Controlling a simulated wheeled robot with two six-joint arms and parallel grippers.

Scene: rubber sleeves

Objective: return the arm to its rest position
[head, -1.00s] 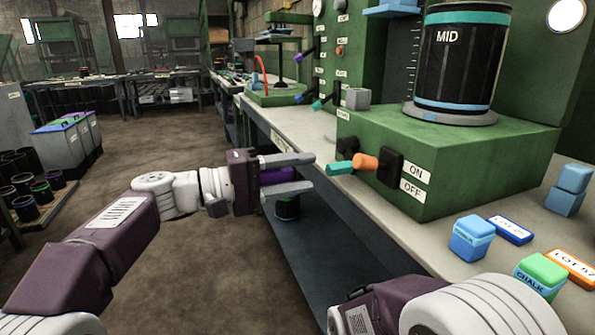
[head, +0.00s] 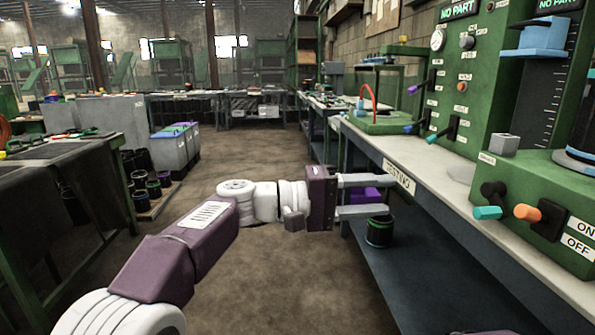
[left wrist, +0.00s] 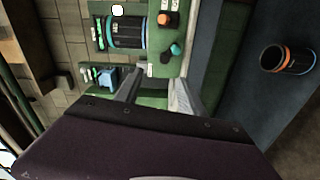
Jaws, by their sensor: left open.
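My left arm reaches in from the lower left in the head view, with the left gripper (head: 372,196) at its end. The gripper's two pale fingers are apart and nothing is between them. They point right, beside the front edge of the workbench (head: 425,185). In the left wrist view the fingers (left wrist: 155,92) also show apart and empty. A black sleeve with a green band (head: 380,231) stands on the bench's lower shelf, just beyond the lower finger. My right gripper is out of view.
The green machine (head: 545,205) with teal and orange knobs stands on the bench at right. A dark sleeve with an orange band (left wrist: 287,60) shows in the left wrist view. Bins (head: 175,150) and a dark table (head: 60,160) are at left.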

